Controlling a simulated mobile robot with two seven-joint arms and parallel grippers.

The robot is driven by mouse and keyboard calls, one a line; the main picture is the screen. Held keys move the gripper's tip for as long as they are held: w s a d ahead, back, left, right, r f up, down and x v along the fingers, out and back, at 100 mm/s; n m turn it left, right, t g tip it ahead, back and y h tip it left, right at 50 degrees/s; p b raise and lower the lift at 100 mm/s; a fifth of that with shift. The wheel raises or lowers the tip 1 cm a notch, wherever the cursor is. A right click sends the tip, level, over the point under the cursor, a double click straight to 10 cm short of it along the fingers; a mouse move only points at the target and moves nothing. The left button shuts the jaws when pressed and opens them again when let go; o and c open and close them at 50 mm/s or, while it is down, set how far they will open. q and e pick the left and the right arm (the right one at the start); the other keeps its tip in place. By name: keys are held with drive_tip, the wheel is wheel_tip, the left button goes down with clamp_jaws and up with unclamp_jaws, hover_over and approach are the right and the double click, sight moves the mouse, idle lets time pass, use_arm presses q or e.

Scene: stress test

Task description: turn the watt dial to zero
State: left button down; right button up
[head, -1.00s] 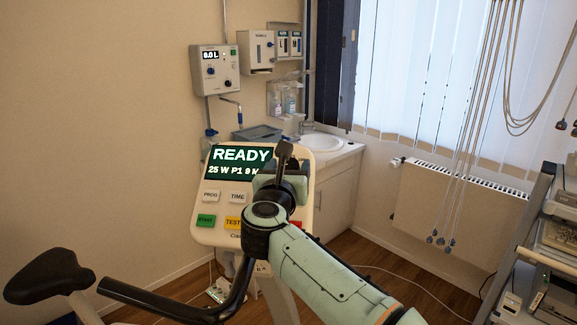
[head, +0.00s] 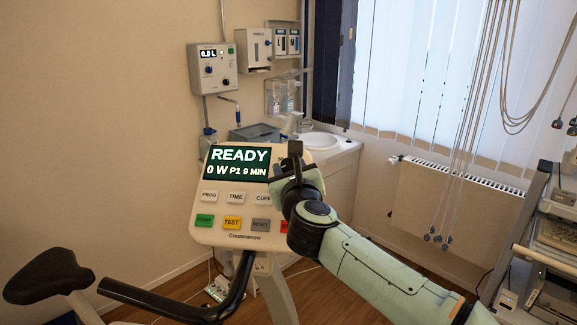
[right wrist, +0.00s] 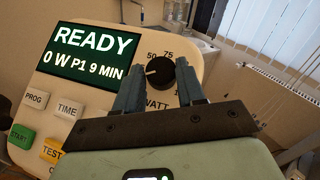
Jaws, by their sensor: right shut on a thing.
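The watt dial (right wrist: 160,73) is a round black knob on the pale console, with WATT printed under it and 50 and 75 above it. Its white pointer line faces left and slightly down. The console's display (head: 237,163) reads READY, 0 W, P1, 9 MIN; the same display (right wrist: 88,55) shows in the right wrist view. My right gripper (head: 293,165) is at the console's right side, hiding the dial in the head view. In the right wrist view my right gripper (right wrist: 160,82) has a finger on each side of the dial and is shut on it. My left gripper is out of view.
Buttons, among them START (head: 204,220), TEST (head: 232,222) and RESET (head: 261,225), sit low on the console. A black handlebar (head: 190,302) curves in front. A sink (head: 319,141) stands behind, and an equipment rack (head: 520,270) is at the right.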

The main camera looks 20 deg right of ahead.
drive_tip(key=o, duration=1)
drive_tip(key=shift+o, duration=0.2)
drive_tip(key=shift+s+a, duration=0.15)
drive_tip(key=shift+s, duration=0.3)
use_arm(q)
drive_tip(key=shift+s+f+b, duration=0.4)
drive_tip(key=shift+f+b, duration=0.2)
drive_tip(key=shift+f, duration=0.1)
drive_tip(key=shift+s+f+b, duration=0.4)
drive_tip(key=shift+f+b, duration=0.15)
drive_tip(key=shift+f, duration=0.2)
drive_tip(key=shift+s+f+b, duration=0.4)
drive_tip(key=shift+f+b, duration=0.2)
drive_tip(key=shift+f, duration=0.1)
use_arm(e)
drive_tip(key=v, duration=1.2)
drive_tip(key=shift+s, duration=0.2)
